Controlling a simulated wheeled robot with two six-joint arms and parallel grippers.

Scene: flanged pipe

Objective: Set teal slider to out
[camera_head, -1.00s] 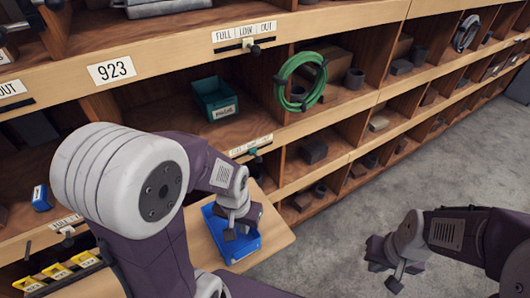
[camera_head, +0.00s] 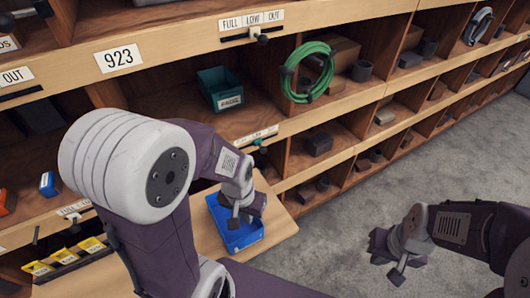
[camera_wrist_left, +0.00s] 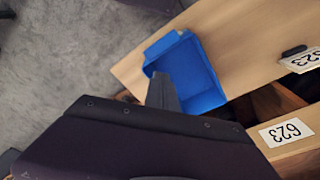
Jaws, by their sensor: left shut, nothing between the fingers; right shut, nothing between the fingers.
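The teal slider (camera_head: 261,147) is a small knob on the shelf edge below the teal bin, under a small label strip (camera_head: 256,135). The strip's words are small, and I cannot tell exactly which mark the knob sits at. My left gripper (camera_head: 234,219) is shut and empty, over the blue bin, below and left of the slider and apart from it. In the left wrist view its fingers (camera_wrist_left: 162,95) show against the blue bin. My right gripper (camera_head: 385,262) is shut and empty over the floor at the right, far from the slider.
The blue bin (camera_head: 218,205) stands on a wooden ledge (camera_head: 283,222) jutting from the shelf. A black-knobbed slider (camera_head: 262,38) sits on the rail above. A teal bin (camera_head: 213,78) and a green hose coil (camera_head: 328,72) occupy cubbies. Grey floor (camera_head: 345,225) is open at right.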

